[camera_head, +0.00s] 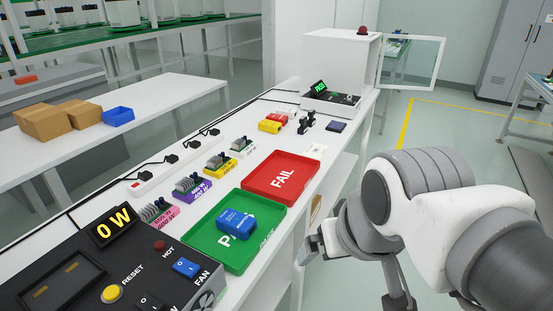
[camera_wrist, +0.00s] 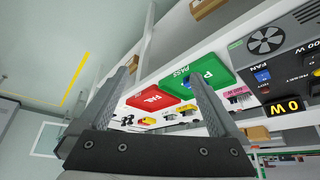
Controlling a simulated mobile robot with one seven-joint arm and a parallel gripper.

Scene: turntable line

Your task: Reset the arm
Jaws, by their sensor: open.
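My gripper (camera_wrist: 163,70) is open and empty in the wrist view, its two fingers apart with the trays showing beyond them. In the head view my arm comes in from the right and my gripper (camera_head: 318,243) hangs just off the bench's right edge, beside the green PASS tray (camera_head: 199,251) and partly hidden by my wrist. A blue boxy part (camera_head: 236,223) lies in the PASS tray, apart from my gripper. The red FAIL tray (camera_head: 283,178) behind it looks empty.
The white bench holds a control box (camera_head: 128,265) reading 0 W, several colored adapters and a power strip (camera_head: 155,178). A white cabinet (camera_head: 336,68) with an open glass door (camera_head: 412,64) stands at the far end. The floor right of the bench is open.

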